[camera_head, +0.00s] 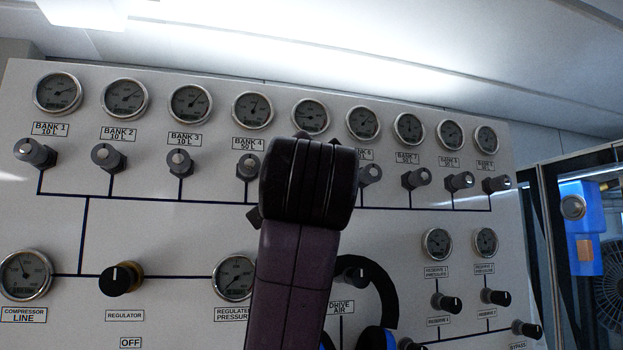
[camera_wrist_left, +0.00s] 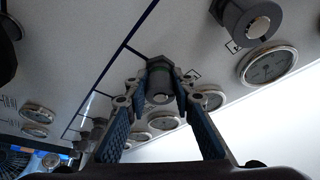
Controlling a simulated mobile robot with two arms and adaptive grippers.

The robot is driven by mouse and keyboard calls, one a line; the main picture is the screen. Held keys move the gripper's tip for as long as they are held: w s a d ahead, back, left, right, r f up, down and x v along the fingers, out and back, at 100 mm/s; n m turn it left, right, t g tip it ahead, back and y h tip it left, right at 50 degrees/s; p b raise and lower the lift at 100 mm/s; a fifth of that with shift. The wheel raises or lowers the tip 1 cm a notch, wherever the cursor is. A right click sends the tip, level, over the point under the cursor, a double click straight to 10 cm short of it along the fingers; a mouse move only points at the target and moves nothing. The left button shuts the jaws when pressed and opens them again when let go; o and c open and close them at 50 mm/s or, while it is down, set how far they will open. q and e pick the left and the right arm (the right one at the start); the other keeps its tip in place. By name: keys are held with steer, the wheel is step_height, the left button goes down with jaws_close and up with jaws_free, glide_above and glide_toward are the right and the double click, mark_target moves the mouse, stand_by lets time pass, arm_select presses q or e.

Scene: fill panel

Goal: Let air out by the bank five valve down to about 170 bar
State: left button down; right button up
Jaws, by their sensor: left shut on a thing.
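The bank five gauge (camera_head: 310,117) is a round dial in the top row of the white panel. Its needle is too small to read surely. My left arm covers the bank five label and valve in the head view. In the left wrist view, the bank five valve (camera_wrist_left: 160,78) is a dark grey knob on a hexagonal base. My left gripper (camera_wrist_left: 159,94) is shut on this knob, one blue-padded finger on each side. The bank five gauge also shows in the left wrist view (camera_wrist_left: 209,99), partly behind a finger. My right gripper is not in view.
The bank four valve (camera_head: 248,167) and bank six valve (camera_head: 370,175) stand close on either side. Regulator (camera_head: 121,278) and reserve knobs lie lower on the panel. A dark looped thing with blue parts (camera_head: 377,290) is by the drive air label, partly behind my arm.

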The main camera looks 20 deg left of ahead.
arm_select(q)
steer(key=m+h, duration=0.1)
steer(key=m, duration=0.2)
steer(key=m+g+h, duration=0.1)
steer(key=m, duration=0.2)
steer(key=shift+s+a+r, duration=0.1)
steer(key=shift+r, duration=0.05)
steer(key=shift+m+g+h+p, duration=0.3)
steer(key=shift+m+g, duration=0.7)
steer(key=shift+m, duration=1.3)
steer(key=c, duration=1.7)
jaws_free()
steer(key=shift+o, duration=0.2)
steer(key=shift+d, duration=0.2)
steer(key=v, duration=1.2)
